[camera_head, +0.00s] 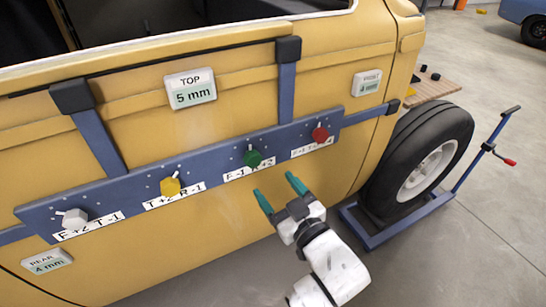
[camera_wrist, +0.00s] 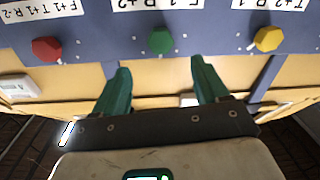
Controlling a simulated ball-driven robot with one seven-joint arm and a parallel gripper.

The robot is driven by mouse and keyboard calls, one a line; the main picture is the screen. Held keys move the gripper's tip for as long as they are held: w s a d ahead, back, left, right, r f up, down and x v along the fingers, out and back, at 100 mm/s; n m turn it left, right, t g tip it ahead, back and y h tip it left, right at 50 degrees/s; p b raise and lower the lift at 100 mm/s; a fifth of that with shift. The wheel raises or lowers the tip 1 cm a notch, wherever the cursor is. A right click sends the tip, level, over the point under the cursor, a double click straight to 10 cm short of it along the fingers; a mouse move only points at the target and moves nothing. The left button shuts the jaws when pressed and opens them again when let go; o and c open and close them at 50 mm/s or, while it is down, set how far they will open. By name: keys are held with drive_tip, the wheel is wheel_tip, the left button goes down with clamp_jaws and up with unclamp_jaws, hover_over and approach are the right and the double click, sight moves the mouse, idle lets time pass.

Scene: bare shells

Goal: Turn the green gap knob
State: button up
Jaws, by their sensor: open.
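The green knob (camera_head: 252,158) sits on a blue bar (camera_head: 215,166) fixed across a yellow vehicle door, with a white label below it. My gripper (camera_head: 280,191) is open, with teal fingers, just below and slightly right of the green knob in the head view, apart from it. In the wrist view the green knob (camera_wrist: 161,40) shows beyond the fingertips, between my gripper's fingers (camera_wrist: 160,72). Nothing is between the fingers.
A yellow knob (camera_head: 170,186) and a white knob (camera_head: 75,219) lie left on the bar; a red knob (camera_head: 320,134) lies right. Display plates read TOP 5 mm (camera_head: 190,89) and REAR 4 mm (camera_head: 47,262). A wheel (camera_head: 420,160) on a blue stand is at right.

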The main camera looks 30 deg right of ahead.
sight(254, 162)
drive_tip(key=w, duration=0.6)
drive_tip(key=w+p, duration=0.1)
drive_tip(key=w, duration=0.3)
drive_tip(key=shift+w+a, duration=0.1)
drive_tip(key=shift+a, duration=0.25)
drive_tip(key=c, duration=1.1)
drive_tip(key=shift+o, duration=0.2)
drive_tip(key=shift+n, duration=0.3)
drive_tip(key=n+p, duration=0.2)
drive_tip(key=n, duration=0.1)
drive_tip(key=shift+r, duration=0.15)
drive_tip(key=n+p, duration=0.1)
drive_tip(key=n, duration=0.4)
drive_tip(key=shift+a+p, duration=0.1)
drive_tip(key=shift+p, duration=0.2)
